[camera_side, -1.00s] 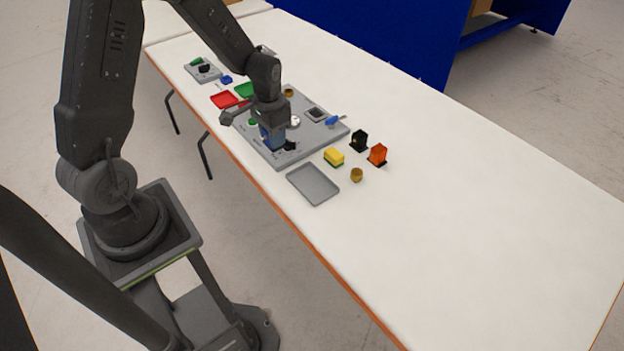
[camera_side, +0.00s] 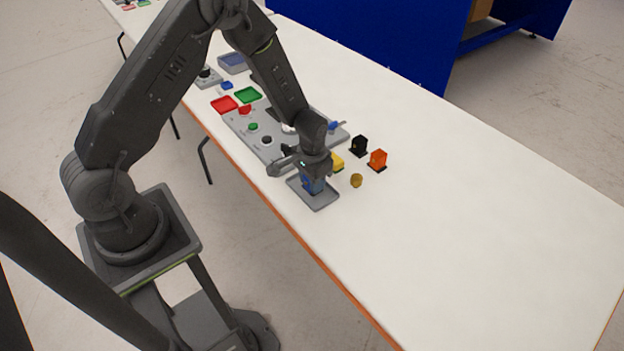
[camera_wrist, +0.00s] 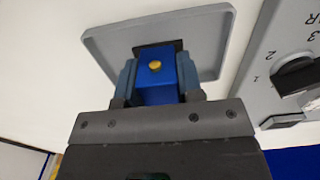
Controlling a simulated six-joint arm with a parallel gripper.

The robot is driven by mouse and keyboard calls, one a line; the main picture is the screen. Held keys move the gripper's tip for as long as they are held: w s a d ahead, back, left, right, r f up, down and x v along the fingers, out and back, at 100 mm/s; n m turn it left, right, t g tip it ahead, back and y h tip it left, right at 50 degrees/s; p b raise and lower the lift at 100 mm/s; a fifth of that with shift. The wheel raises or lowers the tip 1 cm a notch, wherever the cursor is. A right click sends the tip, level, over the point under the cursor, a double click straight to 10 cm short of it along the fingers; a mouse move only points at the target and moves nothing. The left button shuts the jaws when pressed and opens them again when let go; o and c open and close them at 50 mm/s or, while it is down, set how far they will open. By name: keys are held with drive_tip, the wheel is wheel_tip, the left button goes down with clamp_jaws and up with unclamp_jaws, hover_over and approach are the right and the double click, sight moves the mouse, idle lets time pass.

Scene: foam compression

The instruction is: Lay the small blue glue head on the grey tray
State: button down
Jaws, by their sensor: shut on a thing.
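The blue glue head (camera_wrist: 156,84) is a small blue block with a round brass-coloured spot, seen in the wrist view between my fingers. My gripper (camera_wrist: 158,80) is shut on it, one finger against each side. The grey tray (camera_wrist: 215,40) is a shallow rectangle with a raised rim, behind the glue head in that view. In the side view my gripper (camera_side: 314,188) is over the tray (camera_side: 323,203), with blue showing between the fingers. I cannot tell whether the glue head touches the tray floor.
A grey panel (camera_side: 245,131) with knobs lies beside the tray. A yellow block (camera_side: 338,162), a brass-coloured cup (camera_side: 356,180), a black piece (camera_side: 359,146) and an orange piece (camera_side: 377,159) stand close by. The white table is clear to the right.

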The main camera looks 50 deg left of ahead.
drive_tip(key=shift+f, duration=0.15)
drive_tip(key=c, duration=0.8)
unclamp_jaws()
drive_tip(key=s+d+r+t, duration=0.1)
drive_tip(key=s+r, duration=0.3)
drive_tip(key=r, duration=1)
drive_tip(key=s+d+r+t, duration=0.2)
drive_tip(key=s+r, duration=0.2)
drive_tip(key=r, duration=1)
drive_tip(key=s+r+t, duration=0.1)
drive_tip(key=s+r, duration=0.1)
drive_tip(key=s, duration=0.2)
drive_tip(key=s+d+r, duration=0.1)
drive_tip(key=s, duration=0.3)
drive_tip(key=s+r+t, duration=0.1)
drive_tip(key=s+r, duration=0.1)
drive_tip(key=s, duration=0.2)
drive_tip(key=shift+s+d+r+t, duration=0.1)
drive_tip(key=shift+d+r+t, duration=0.1)
drive_tip(key=shift+r+t, duration=0.1)
